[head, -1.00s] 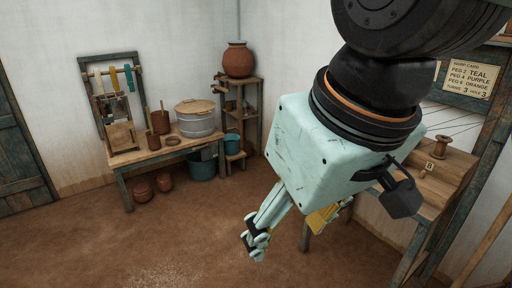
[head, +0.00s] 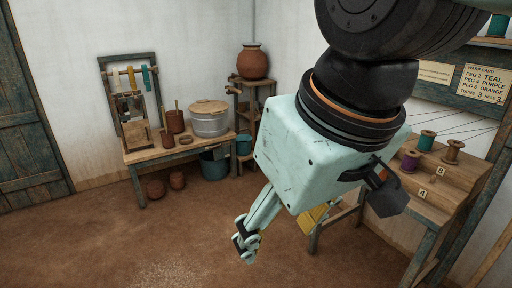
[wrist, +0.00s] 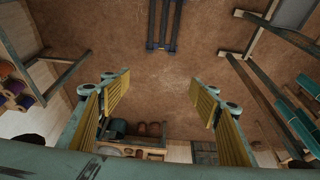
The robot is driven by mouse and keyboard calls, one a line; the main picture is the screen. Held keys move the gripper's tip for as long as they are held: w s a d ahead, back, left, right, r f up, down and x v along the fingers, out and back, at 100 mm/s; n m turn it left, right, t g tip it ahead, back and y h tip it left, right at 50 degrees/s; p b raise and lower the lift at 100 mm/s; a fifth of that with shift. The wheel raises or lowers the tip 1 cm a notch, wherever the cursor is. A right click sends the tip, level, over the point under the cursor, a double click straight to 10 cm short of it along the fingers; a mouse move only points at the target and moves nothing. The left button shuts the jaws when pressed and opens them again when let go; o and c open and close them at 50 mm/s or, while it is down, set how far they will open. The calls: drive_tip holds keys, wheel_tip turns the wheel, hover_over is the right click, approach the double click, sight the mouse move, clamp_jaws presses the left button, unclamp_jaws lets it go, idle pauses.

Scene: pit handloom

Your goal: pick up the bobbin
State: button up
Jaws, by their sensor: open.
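Several bobbins stand upright on the bench at the right in the head view: a teal one (head: 427,141), a purple one (head: 410,161) and a bare brown one (head: 453,151). Which one the task means cannot be told. My gripper (head: 280,232) hangs left of the bench, well apart from the bobbins, its fingers pointing down over the floor. In the wrist view my gripper (wrist: 160,97) is spread wide, with yellow pads on both fingers and nothing between them. Bobbins, one of them purple (wrist: 24,102), show at the left edge there.
The stepped wooden bench (head: 440,197) carries number tags. Warp threads and a card (head: 483,80) are behind it. A table (head: 175,153) with a lidded pot (head: 210,122) stands at the back left, with a shelf holding a clay jar (head: 254,62). The earthen floor (head: 170,235) between is open.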

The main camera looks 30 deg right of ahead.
drive_tip(key=w+d+r+m+t+p, duration=0.2)
drive_tip(key=w+r, duration=0.1)
drive_tip(key=w, duration=1.4)
drive_tip(key=w+d+r+m+t+p, duration=0.1)
drive_tip(key=w+r+m+t, duration=0.15)
drive_tip(key=w, duration=1.45)
drive_tip(key=w+d+f+m+t+h+p, duration=0.1)
drive_tip(key=w+d+f+m+h+p, duration=0.1)
drive_tip(key=w+d, duration=0.9)
drive_tip(key=w+d+f+m+t+h+p, duration=0.1)
drive_tip(key=w+d+m+h+p, duration=0.1)
drive_tip(key=w+d, duration=0.9)
drive_tip(key=w+d+f+m+g+h+p, duration=0.1)
drive_tip(key=w+d+f+m+h, duration=0.15)
drive_tip(key=d+f, duration=0.4)
drive_tip(key=w+d+f+m+g+h+p, duration=0.1)
drive_tip(key=w+d+f+m+h, duration=0.2)
drive_tip(key=d, duration=0.7)
drive_tip(key=w+d+f+m+g+h+p, duration=0.1)
drive_tip(key=d+f+h, duration=0.1)
drive_tip(key=d+f, duration=0.5)
drive_tip(key=s+d+f+m+g+h+p, duration=0.3)
drive_tip(key=s+d+f+g+h, duration=0.3)
drive_tip(key=s+d+f, duration=1)
drive_tip(key=shift+s+d+f+m+g, duration=0.35)
drive_tip(key=shift+s+f+m+g, duration=0.2)
drive_tip(key=shift+s+g, duration=1.15)
drive_tip(key=shift+s+h, duration=0.1)
drive_tip(key=shift+h, duration=0.15)
drive_tip(key=shift+d, duration=0.1)
